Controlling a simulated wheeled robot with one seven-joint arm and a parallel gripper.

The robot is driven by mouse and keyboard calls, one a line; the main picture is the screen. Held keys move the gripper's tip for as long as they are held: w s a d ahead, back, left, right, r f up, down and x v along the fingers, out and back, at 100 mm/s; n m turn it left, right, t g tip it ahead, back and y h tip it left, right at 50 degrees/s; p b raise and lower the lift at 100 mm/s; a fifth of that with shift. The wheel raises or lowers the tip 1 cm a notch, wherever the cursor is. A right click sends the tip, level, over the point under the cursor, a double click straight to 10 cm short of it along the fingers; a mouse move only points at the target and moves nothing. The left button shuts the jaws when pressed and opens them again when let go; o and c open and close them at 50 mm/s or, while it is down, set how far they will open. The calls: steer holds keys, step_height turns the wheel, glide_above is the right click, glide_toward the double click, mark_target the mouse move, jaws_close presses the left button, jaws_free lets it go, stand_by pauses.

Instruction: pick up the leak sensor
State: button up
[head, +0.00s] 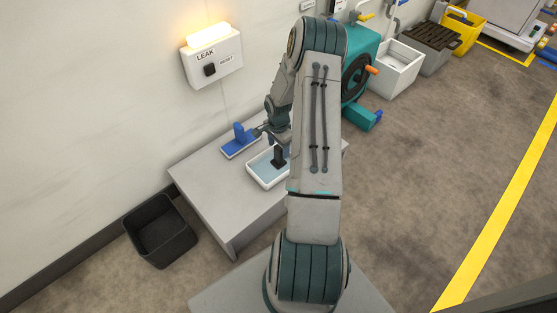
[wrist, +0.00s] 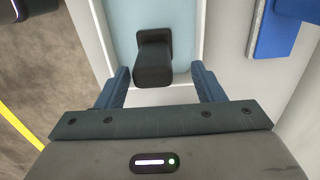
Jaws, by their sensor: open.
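The leak sensor appears to be the black upright piece (head: 279,158) standing in a shallow white tray (head: 262,180) with a pale blue floor. In the wrist view the black piece (wrist: 153,62) lies ahead, between the lines of my two blue fingers, with visible gaps on both sides. My gripper (wrist: 161,77) is open and empty. In the head view my gripper (head: 268,132) is by the far side of the tray, partly hidden by my arm, and its height above the piece is hard to tell.
The tray stands on a grey table (head: 215,192). A blue pad with an upright blue handle (head: 240,137) lies beside it, near the wall. A lit LEAK box (head: 212,62) hangs on the wall. A black bin (head: 160,232) is on the floor at left.

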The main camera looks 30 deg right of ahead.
mark_target(279, 156)
steer(key=f+b, duration=0.2)
steer(key=f, duration=0.3)
steer(key=shift+s+a+f+b, duration=0.15)
steer(key=shift+s+a+b, duration=0.05)
steer(key=shift+s+b, duration=0.2)
steer(key=c, duration=1.2)
